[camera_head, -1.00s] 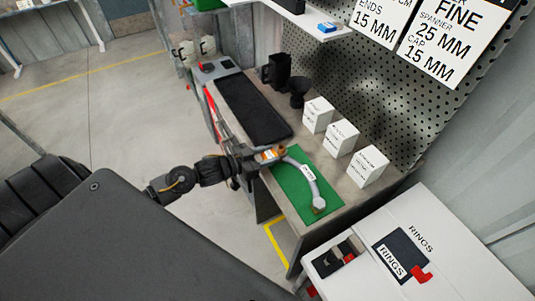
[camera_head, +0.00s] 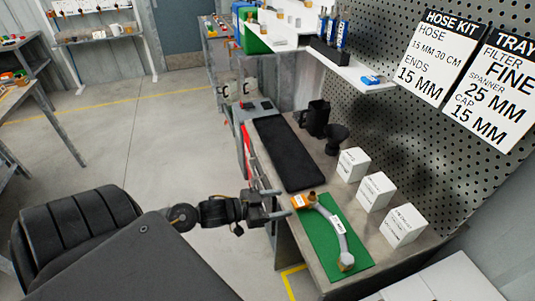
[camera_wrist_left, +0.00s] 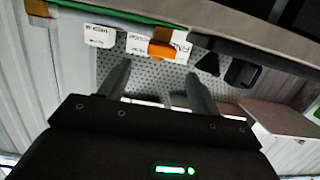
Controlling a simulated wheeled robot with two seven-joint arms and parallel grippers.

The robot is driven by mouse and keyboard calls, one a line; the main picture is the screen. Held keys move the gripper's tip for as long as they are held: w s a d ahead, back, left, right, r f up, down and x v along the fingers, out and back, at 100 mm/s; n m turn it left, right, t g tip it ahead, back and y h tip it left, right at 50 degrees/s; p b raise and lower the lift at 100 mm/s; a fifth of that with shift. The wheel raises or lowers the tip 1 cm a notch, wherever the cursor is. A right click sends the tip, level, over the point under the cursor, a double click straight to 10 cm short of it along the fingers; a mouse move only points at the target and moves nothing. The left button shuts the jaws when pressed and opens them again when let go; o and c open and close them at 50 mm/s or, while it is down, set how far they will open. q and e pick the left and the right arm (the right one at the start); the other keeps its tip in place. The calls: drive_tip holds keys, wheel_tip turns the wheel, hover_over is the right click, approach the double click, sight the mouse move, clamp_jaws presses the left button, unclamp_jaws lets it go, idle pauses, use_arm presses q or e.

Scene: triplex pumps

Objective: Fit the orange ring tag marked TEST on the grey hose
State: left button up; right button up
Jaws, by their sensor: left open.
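The grey hose (camera_head: 351,245) lies bent on the green mat (camera_head: 318,236), with a white label on its middle. The orange ring tag (camera_head: 299,201) is at the hose's far-left end, by the brass-coloured fitting (camera_head: 312,197). I cannot tell whether it fully encircles the hose, and its marking is too small to read. My left gripper (camera_head: 284,203) is open and empty, just left of the tag and apart from it, fingers pointing towards it. In the left wrist view the orange tag (camera_wrist_left: 163,46) shows beyond and between the open fingers (camera_wrist_left: 160,84). My right gripper is not in view.
Three white boxes (camera_head: 376,192) stand behind the mat along the perforated wall. A black tray mat (camera_head: 284,152) and black holders (camera_head: 315,118) lie farther along the bench. A white surface (camera_head: 440,280) is at the bottom right. Open floor lies left of the bench.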

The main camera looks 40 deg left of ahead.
use_arm(q)
drive_tip(key=shift+v, duration=2.05)
